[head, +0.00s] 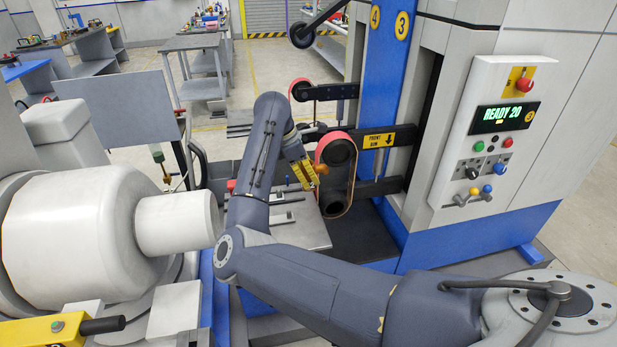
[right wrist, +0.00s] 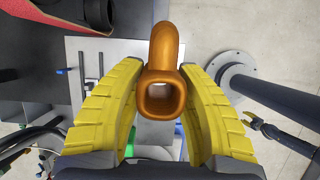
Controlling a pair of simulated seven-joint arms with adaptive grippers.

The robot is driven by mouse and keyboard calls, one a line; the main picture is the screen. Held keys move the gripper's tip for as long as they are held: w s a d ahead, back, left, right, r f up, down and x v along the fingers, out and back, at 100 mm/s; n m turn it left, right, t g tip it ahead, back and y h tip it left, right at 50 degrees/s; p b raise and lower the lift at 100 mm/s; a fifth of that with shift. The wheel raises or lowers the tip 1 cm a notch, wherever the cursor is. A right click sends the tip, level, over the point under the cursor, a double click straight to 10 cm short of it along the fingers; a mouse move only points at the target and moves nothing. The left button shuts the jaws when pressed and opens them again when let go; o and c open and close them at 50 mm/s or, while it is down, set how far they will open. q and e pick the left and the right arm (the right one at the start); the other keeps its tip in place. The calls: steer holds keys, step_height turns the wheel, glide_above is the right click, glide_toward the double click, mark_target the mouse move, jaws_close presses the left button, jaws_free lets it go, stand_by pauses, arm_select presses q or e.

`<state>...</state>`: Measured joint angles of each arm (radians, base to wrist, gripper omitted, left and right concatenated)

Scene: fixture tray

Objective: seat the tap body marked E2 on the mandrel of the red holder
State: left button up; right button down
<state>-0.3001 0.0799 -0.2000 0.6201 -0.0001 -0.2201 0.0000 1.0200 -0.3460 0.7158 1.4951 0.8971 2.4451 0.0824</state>
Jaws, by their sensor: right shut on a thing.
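My right gripper (head: 303,174) has yellow fingers and is shut on an orange-brown tap body (head: 321,169), held up in front of the belt machine. In the right wrist view the tap body (right wrist: 160,85) sits between the two yellow fingers (right wrist: 160,100), its square open end facing the camera and its curved spout pointing away. No E2 mark can be read on it. A small red part (head: 231,185) shows beside my right forearm in the head view; I cannot tell whether it is the red holder. No mandrel can be made out.
A belt grinding machine with a red belt (head: 336,148) stands close to the right gripper. Its control panel (head: 500,130) reads READY 20. A grey plate (head: 300,230) lies below my forearm. A large white rounded machine (head: 85,225) fills the left.

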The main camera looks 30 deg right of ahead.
steer(key=shift+r, duration=0.1)
steer(key=shift+r, duration=1.7)
